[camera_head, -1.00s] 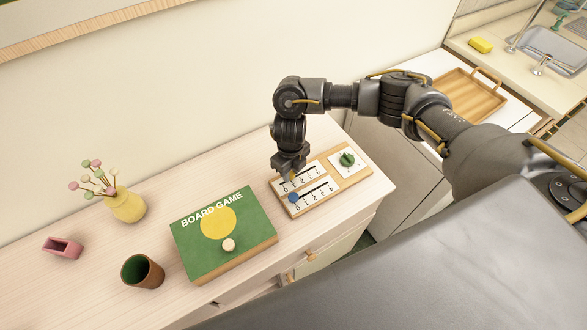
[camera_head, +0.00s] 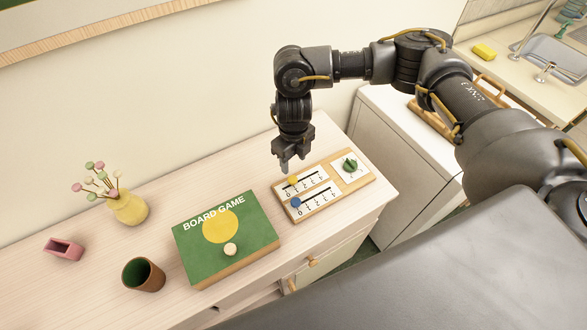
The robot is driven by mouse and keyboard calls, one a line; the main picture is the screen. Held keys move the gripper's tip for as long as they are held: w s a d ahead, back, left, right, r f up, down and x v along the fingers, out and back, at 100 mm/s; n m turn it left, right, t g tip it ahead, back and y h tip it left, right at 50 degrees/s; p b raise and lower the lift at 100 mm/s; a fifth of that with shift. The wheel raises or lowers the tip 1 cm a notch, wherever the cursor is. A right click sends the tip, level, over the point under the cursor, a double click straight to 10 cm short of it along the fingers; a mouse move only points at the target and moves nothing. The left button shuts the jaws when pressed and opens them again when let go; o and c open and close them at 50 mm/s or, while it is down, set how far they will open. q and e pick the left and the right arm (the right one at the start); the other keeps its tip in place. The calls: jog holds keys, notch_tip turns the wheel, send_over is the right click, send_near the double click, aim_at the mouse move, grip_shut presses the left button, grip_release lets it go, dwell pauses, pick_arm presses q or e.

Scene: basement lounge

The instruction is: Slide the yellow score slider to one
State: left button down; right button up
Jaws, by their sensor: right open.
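The score board (camera_head: 346,189) is a wooden board with two numbered slider tracks, lying on the cabinet top. The yellow score slider (camera_head: 292,181) is on the upper track near its low, left end; its exact mark, zero or one, is too small to tell. The blue slider (camera_head: 296,202) is at the left end of the lower track. My right gripper (camera_head: 289,168) points down just above and behind the yellow slider, with open jaws, and appears apart from it. My left gripper is not in view.
A green board game box (camera_head: 200,245) with a pale round piece (camera_head: 230,249) on it lies left of the board. A green knob (camera_head: 350,166) is on the board's right part. A brown cup (camera_head: 143,275), yellow vase (camera_head: 129,208) and pink holder (camera_head: 63,248) stand farther left.

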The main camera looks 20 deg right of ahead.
jog(key=shift+r, duration=1.1)
